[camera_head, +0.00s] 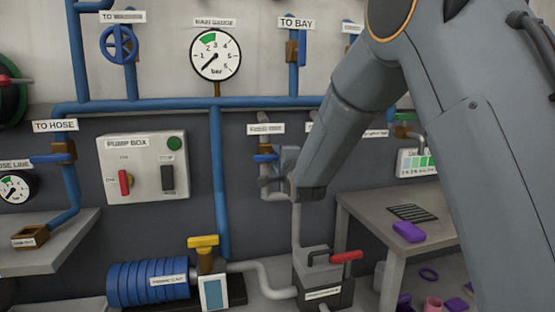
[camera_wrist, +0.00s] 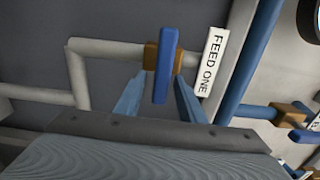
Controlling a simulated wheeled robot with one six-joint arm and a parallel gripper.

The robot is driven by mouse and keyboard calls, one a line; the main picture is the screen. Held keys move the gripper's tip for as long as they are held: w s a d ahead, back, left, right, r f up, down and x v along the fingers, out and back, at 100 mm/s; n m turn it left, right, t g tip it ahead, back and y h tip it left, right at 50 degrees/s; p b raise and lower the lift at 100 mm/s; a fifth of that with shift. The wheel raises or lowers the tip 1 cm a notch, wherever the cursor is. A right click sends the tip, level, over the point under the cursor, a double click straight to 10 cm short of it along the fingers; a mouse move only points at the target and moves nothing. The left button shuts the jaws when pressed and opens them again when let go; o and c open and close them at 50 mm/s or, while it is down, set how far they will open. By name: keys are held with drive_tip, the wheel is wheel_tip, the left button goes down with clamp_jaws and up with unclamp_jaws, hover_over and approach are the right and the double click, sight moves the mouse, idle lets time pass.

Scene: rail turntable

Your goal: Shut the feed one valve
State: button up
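The feed one valve has a blue bar handle (camera_wrist: 166,65) on a brass body (camera_wrist: 151,57) in a grey pipe. A white "FEED ONE" label (camera_wrist: 212,62) sits beside it in the wrist view. The handle lies across the pipe, and it shows level in the head view (camera_head: 264,157). My gripper (camera_wrist: 163,84) is open, its two blue fingers pointing at the valve with the near end of the handle between them in the picture. I see a gap on each side; whether the fingers reach handle depth I cannot tell. In the head view my gripper (camera_head: 277,171) is just right of the handle.
A blue pipe (camera_head: 217,165) runs down left of the valve, past the pump box (camera_head: 145,187). Below stand a grey unit with a red lever (camera_head: 346,256) and a blue motor with a yellow valve (camera_head: 203,242). A table (camera_head: 372,213) stands at right.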

drive_tip(key=b+v, duration=0.1)
drive_tip(key=v, duration=0.6)
drive_tip(key=shift+s, duration=0.4)
drive_tip(key=shift+d, duration=0.15)
drive_tip(key=s+d+f+n+g+h+p, duration=0.1)
drive_tip(key=s+d+f+n+g+h, duration=0.3)
drive_tip(key=s+d+f+n+g, duration=0.9)
drive_tip(key=s+d+f+g, duration=0.1)
drive_tip(key=s, duration=1)
drive_tip(key=s+d+f+n+g+h+p, duration=0.1)
drive_tip(key=s+d+f, duration=0.4)
drive_tip(key=s, duration=0.9)
wheel_tip(320, 180, down, 3)
drive_tip(key=shift+s+r+n+g, duration=0.2)
drive_tip(key=shift+n+g, duration=0.3)
drive_tip(key=shift+g, duration=0.7)
